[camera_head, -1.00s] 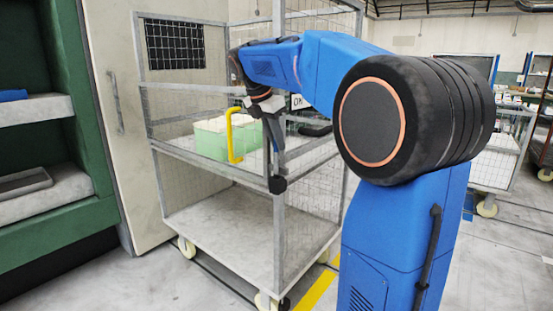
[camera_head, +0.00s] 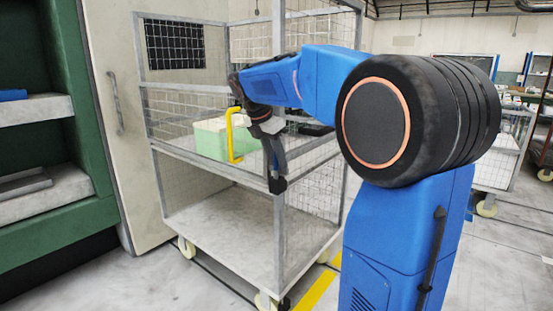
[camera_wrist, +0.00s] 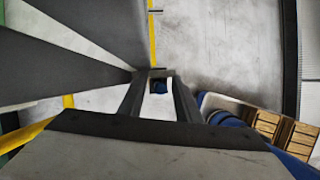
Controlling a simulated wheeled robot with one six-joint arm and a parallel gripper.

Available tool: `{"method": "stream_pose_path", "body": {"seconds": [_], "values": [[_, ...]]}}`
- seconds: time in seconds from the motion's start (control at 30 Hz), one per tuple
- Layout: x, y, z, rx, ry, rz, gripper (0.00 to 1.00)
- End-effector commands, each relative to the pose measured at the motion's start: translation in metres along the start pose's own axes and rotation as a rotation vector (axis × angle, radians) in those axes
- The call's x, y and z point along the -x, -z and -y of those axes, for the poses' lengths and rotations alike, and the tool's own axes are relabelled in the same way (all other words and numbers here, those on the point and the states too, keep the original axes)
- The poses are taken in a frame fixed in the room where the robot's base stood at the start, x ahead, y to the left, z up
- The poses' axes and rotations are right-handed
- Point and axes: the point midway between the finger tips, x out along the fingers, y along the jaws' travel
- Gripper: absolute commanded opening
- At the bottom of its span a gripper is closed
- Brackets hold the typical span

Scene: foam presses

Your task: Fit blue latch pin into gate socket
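My gripper (camera_head: 275,172) points down beside the front post of the wire cage trolley. A small dark block on that post (camera_head: 278,187), possibly the gate socket, is right at the fingertips. In the wrist view my gripper (camera_wrist: 159,86) has its two dark fingers apart, with a small blue piece, probably the blue latch pin (camera_wrist: 159,87), between the tips. A short grey bar lies just beyond it. I cannot tell whether the fingers press on the blue piece or whether it sits in the socket.
The cage trolley (camera_head: 225,228) holds a pale green crate (camera_head: 211,138) on its upper shelf, near a yellow handle (camera_head: 232,140). A green press with shelves (camera_head: 30,190) stands left. Floor space is open at the front left. Wooden crates (camera_wrist: 285,133) show in the wrist view.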

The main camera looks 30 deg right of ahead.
Motion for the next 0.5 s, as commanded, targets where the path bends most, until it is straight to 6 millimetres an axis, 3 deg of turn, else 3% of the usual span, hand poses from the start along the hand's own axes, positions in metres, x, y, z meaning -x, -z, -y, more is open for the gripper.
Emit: {"method": "stream_pose_path", "body": {"seconds": [0.27,0.5], "values": [[0.004,0.000,0.000,0.000,0.000,0.000,0.31],[0.037,0.000,-0.001,0.000,-0.003,0.001,0.31]]}}
